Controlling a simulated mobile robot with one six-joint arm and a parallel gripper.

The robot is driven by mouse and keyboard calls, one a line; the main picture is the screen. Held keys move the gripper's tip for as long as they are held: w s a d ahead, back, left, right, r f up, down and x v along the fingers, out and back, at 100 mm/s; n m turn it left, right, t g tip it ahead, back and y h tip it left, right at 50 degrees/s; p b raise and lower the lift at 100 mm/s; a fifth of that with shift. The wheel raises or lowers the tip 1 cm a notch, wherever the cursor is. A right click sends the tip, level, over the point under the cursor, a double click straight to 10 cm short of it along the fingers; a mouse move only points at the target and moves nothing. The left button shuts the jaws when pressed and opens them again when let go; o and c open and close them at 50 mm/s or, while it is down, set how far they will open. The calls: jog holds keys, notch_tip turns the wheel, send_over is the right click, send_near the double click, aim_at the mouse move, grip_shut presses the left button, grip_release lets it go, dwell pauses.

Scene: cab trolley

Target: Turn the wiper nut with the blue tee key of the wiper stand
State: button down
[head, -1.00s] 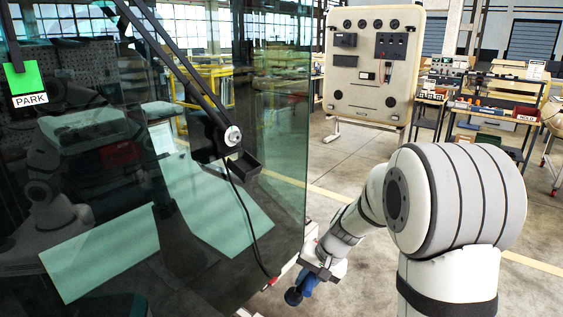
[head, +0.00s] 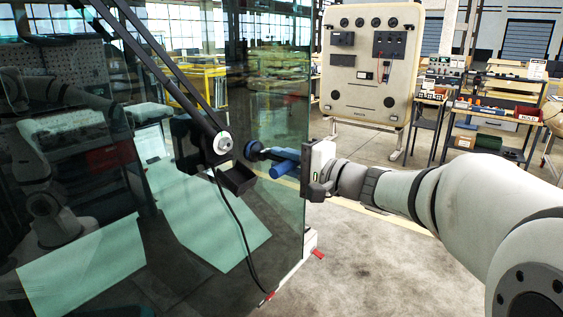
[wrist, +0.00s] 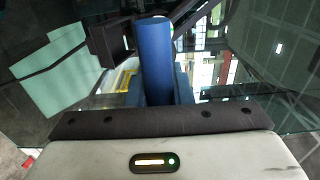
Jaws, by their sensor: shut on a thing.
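The wiper nut (head: 223,142) is a pale round hub on the dark bracket at the foot of the wiper arm (head: 172,77), in front of the glass. My gripper (head: 296,163) is shut on the blue tee key (head: 284,168), to the right of the nut. The key's round dark-blue end (head: 254,150) points left toward the nut, with a small gap between them in the picture. In the wrist view the key's blue handle (wrist: 157,60) stands upright between the fingers.
A beige panel (head: 350,105) and loaded benches stand farther back.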

aim_at(262, 153)
jog(key=shift+s+p+x, duration=0.2)
jog(key=shift+p+x, duration=0.65)
jog(key=shift+x, duration=1.65)
jog(key=shift+w+a+f, duration=0.1)
jog(key=shift+w+a, duration=0.05)
jog(key=shift+a, duration=0.2)
jog(key=shift+f+n+b, duration=0.15)
jog(key=shift+n+b, duration=0.35)
jog(key=shift+b, duration=0.6)
jog(key=n+b, duration=0.3)
jog(key=b, duration=0.4)
jog(key=shift+n+b, duration=0.7)
jog(key=shift+b, duration=0.25)
jog(key=shift+b, duration=0.35)
